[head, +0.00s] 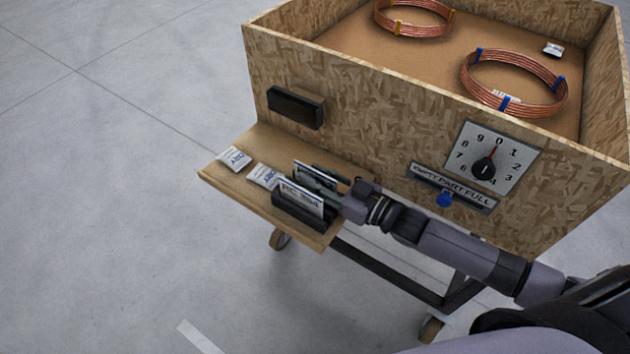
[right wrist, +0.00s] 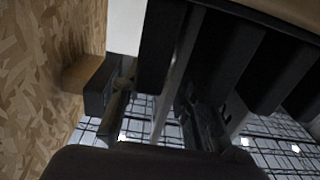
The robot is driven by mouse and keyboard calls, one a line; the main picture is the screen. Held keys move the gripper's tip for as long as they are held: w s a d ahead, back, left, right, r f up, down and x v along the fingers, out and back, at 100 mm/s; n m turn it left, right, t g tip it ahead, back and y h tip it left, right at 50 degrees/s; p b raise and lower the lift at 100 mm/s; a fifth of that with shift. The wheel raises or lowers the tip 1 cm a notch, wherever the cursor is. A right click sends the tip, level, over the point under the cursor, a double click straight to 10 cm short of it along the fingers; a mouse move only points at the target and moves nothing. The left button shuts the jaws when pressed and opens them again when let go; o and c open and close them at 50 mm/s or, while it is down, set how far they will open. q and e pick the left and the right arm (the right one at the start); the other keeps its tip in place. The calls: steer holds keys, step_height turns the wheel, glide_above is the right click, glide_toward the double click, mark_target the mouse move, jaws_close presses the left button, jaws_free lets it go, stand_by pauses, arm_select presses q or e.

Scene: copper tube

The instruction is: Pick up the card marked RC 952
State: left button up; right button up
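Two cards stand in dark holders on the small wooden shelf (head: 240,188). The front card (head: 302,197) has printing that starts with "RC"; its digits are too small to read surely. The rear card (head: 303,173) is partly covered by my right gripper (head: 318,178), and its marking cannot be read. My right gripper reaches in from the right, level with the rear card. In the right wrist view its fingers (right wrist: 160,115) are apart, with a thin pale upright strip, seemingly a card edge (right wrist: 172,85), between them. My left gripper is out of view.
Two white packets (head: 234,158) lie on the shelf's left part. The chipboard crate (head: 375,105) rises right behind the shelf, with a black block (head: 296,107), a dial (head: 496,157) and a slider plate (head: 453,187) on its front. Copper coils (head: 514,82) lie inside. Open floor lies left.

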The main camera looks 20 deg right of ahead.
steer(key=shift+w+a, duration=0.2)
steer(key=shift+c, duration=0.3)
jaws_close()
